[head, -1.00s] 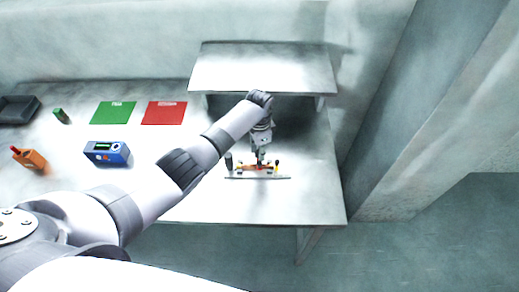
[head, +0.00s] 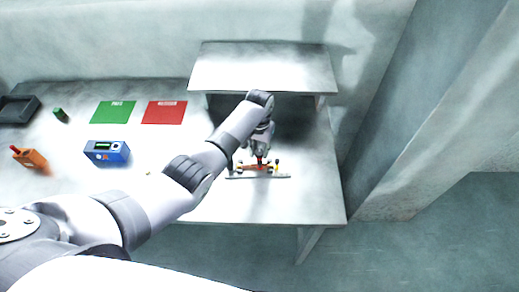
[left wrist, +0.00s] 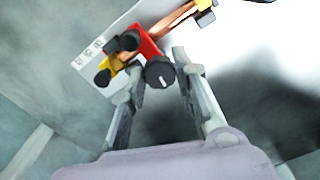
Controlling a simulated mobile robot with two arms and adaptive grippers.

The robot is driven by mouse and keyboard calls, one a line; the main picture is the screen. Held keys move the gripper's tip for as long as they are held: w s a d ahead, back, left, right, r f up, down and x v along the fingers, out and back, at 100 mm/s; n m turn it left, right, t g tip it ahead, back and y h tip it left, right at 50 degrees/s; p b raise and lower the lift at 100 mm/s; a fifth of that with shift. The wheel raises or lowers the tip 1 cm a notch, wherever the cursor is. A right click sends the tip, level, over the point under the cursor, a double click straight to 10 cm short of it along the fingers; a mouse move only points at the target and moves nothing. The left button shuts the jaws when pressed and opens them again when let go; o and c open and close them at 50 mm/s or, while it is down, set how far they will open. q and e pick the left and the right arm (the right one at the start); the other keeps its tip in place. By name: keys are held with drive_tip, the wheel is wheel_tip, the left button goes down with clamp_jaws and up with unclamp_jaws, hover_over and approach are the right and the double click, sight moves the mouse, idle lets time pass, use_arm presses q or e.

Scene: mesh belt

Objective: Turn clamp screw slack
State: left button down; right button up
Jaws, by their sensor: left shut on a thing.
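The clamp fixture (head: 234,177) is a pale plate on the bench with a copper-orange bar (left wrist: 172,20), red and yellow parts and several black knobs. In the left wrist view, the black clamp screw knob (left wrist: 160,72) with a white mark sits by the red clamp part (left wrist: 146,44). My left gripper (head: 261,157) reaches down onto the fixture. In the head view the gripper hides part of the fixture. My right gripper does not show.
A raised shelf (head: 262,68) stands behind the fixture. A blue meter (head: 106,152), an orange tool (head: 30,157), a green block (head: 60,115), a dark tray (head: 18,109), a green mat (head: 113,112) and a red mat (head: 164,112) lie left. The bench front is clear.

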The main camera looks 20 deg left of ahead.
sight(260, 152)
use_arm(q)
drive_tip(key=shift+n, duration=0.6)
drive_tip(key=c, duration=1.3)
unclamp_jaws()
drive_tip(key=shift+r, duration=0.1)
wheel_tip(260, 152, up, 12)
drive_tip(key=shift+f, duration=0.1)
